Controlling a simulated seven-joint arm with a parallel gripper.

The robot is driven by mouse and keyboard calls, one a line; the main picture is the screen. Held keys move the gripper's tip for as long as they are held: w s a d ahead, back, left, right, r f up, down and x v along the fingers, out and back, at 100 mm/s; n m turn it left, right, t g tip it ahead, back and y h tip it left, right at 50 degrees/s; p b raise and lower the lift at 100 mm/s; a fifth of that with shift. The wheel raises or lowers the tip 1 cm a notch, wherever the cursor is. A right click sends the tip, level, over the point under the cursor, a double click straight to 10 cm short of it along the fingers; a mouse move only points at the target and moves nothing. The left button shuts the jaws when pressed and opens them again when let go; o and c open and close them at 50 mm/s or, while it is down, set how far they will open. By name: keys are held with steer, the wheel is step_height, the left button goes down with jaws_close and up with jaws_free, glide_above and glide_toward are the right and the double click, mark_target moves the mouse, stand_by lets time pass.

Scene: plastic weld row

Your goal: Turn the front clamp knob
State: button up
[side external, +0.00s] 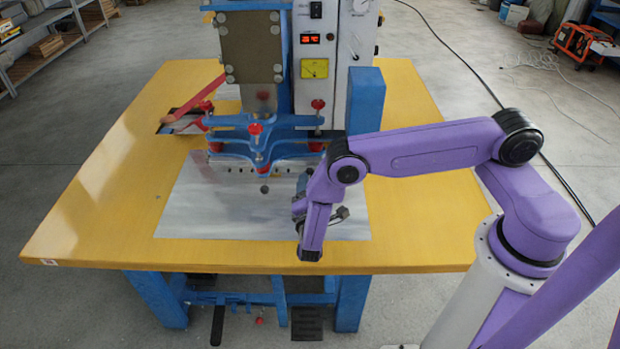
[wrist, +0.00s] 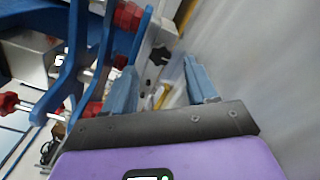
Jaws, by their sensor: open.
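The blue clamp frame (side external: 285,125) of the welding machine carries several red knobs. The red knob at its front centre (side external: 255,129) stands upright on a threaded rod, above the grey plate. My gripper (side external: 299,202) is low over the plate, right of and below that knob, apart from it. In the wrist view my gripper (wrist: 162,88) has its two blue-grey fingers spread, with nothing held between them. Red knobs also show there, one at top (wrist: 130,15) and one at far left (wrist: 8,103); I cannot tell which is the front one.
The grey plate (side external: 220,215) lies on the yellow table (side external: 110,190). A red lever (side external: 195,100) sticks out left of the clamp. The machine's white control box (side external: 335,40) and a blue post (side external: 366,100) stand behind. The table's front left is clear.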

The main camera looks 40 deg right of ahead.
mark_target(310, 174)
steer(key=shift+x, duration=2.25)
steer(key=c, duration=1)
